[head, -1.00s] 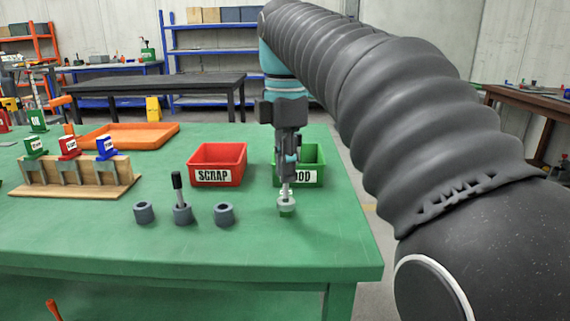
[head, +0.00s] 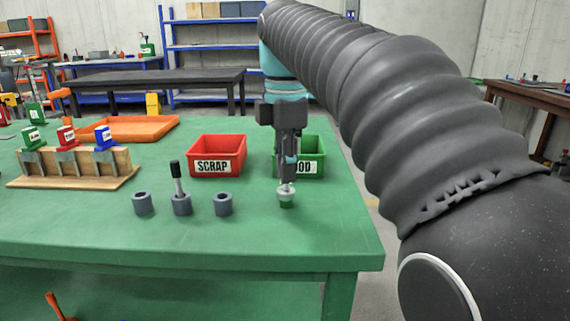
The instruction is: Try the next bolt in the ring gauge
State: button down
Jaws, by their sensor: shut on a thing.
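My gripper (head: 287,181) points straight down over the front right of the green table, before the green GOOD bin. It is shut on a small pale bolt (head: 286,188), mostly hidden by the fingers.
The red SCRAP bin (head: 217,157) stands left of the green GOOD bin (head: 314,158), which my gripper partly covers. A wooden rack (head: 120,176) with coloured labelled blocks and an orange tray (head: 150,128) are at left. The table's (head: 220,240) front strip is clear.

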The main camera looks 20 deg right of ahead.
jog(key=shift+f+b, duration=0.55)
jog(key=shift+f, duration=0.4)
jog(key=shift+r, duration=0.15)
dwell(0.5)
jog(key=shift+r+p, duration=2.05)
jog(key=shift+p, duration=0.05)
jog(key=shift+r, duration=1.05)
